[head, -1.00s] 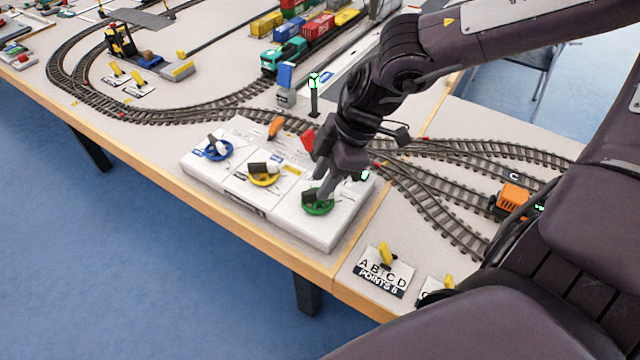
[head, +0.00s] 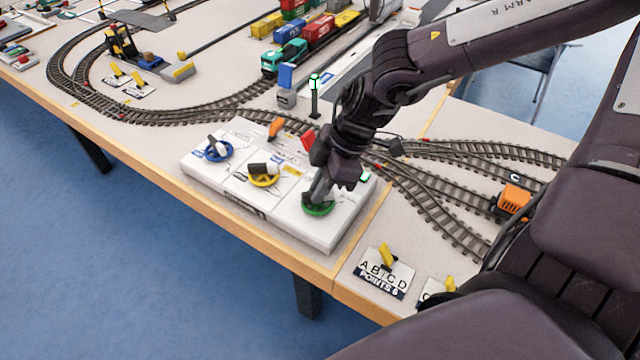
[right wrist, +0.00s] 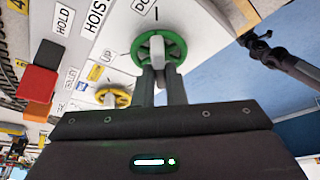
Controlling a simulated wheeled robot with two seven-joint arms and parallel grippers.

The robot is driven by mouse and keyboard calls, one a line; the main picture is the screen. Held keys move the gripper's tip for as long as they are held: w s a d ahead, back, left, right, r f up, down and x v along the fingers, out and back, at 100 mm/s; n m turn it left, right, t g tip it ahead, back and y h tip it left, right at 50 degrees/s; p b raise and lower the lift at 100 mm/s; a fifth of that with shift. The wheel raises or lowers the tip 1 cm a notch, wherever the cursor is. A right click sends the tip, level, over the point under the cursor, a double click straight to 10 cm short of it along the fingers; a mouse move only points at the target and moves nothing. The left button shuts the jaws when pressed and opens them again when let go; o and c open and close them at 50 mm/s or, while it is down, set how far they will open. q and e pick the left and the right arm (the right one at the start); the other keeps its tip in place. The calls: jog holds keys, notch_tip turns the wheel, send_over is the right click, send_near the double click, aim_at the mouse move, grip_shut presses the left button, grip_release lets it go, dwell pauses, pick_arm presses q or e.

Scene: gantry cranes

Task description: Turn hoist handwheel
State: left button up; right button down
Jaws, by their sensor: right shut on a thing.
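The green handwheel (head: 317,211) is at the right end of the white control box (head: 262,205), under my right gripper. In the right wrist view, the green handwheel (right wrist: 179,48) has a pale grip bar across its middle, and labels reading HOIST and UP are beside it. My right gripper (head: 318,196) points down at the wheel. In the right wrist view, my right gripper (right wrist: 159,72) is shut on the pale grip bar, with one finger on each side. The fingers hide part of the wheel.
A yellow handwheel (head: 264,180) and a blue handwheel (head: 217,151) are on the same box. A red lever (head: 308,139) and an orange lever (head: 275,127) stand behind. Tracks curve around the box.

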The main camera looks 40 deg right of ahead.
pick_arm(q)
jog(key=shift+f+b, duration=0.2)
jog(key=shift+b, duration=0.1)
pick_arm(e)
jog(key=shift+n, duration=0.3)
jog(key=n+b, duration=0.1)
jog(key=n+g+b, duration=0.1)
jog(key=shift+w+f+n, duration=0.15)
jog(key=shift+n, duration=0.25)
jog(key=n+g+b, duration=0.2)
jog(key=n, duration=0.2)
pick_arm(q)
jog(key=w+d+r, duration=0.3)
jog(key=w+r, duration=0.4)
jog(key=r, duration=0.2)
jog(key=shift+r, duration=0.2)
pick_arm(e)
jog(key=shift+n+g, duration=0.4)
jog(key=shift+n, duration=0.7)
pick_arm(q)
jog(key=shift+w+d, duration=0.1)
pick_arm(e)
jog(key=shift+r, duration=0.2)
jog(key=c, duration=1.5)
grip_release()
